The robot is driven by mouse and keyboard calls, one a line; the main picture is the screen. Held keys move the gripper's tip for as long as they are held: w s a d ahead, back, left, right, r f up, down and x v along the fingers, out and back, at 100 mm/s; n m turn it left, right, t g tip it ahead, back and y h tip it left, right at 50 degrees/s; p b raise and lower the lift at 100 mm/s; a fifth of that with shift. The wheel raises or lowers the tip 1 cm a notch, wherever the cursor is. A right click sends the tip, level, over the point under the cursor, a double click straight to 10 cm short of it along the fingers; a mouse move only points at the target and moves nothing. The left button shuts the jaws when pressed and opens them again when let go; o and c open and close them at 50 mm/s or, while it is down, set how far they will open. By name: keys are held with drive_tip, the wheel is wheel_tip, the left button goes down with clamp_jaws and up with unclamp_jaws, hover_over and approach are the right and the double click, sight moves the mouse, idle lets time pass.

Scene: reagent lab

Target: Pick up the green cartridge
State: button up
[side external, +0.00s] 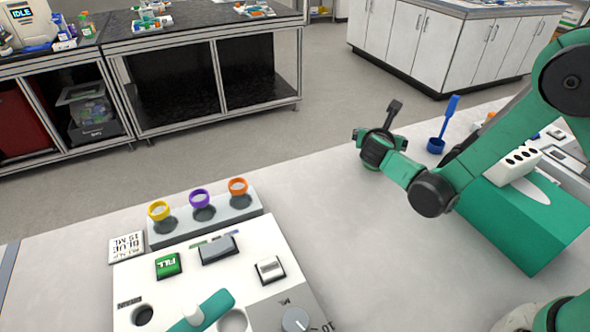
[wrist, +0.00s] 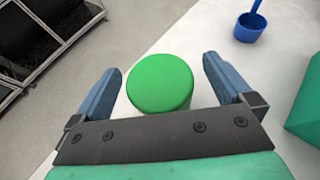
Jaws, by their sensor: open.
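The green cartridge (wrist: 160,84), a round green cylinder with a flat top, shows in the wrist view between the two blue-grey fingers of my gripper (wrist: 162,64). The fingers are open, with a gap on each side of the cartridge. Whether they are level with its body or above it I cannot tell. In the side view my gripper (side external: 378,142) is over the white bench, left of the blue scoop (side external: 436,143). The cartridge cannot be told clearly from my green gripper parts there.
The blue scoop also shows in the wrist view (wrist: 247,30). A green box (side external: 525,222) stands to the right. The white control panel (side external: 205,277) and a rack (side external: 182,234) with yellow, purple and orange rings are front left. The bench between is clear.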

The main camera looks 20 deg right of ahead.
drive_tip(key=shift+w+d+f, duration=0.3)
drive_tip(key=shift+w+d, duration=0.1)
drive_tip(key=shift+d, duration=0.05)
drive_tip(key=c, duration=1.4)
drive_tip(key=shift+c, duration=0.2)
drive_tip(key=shift+r, duration=0.2)
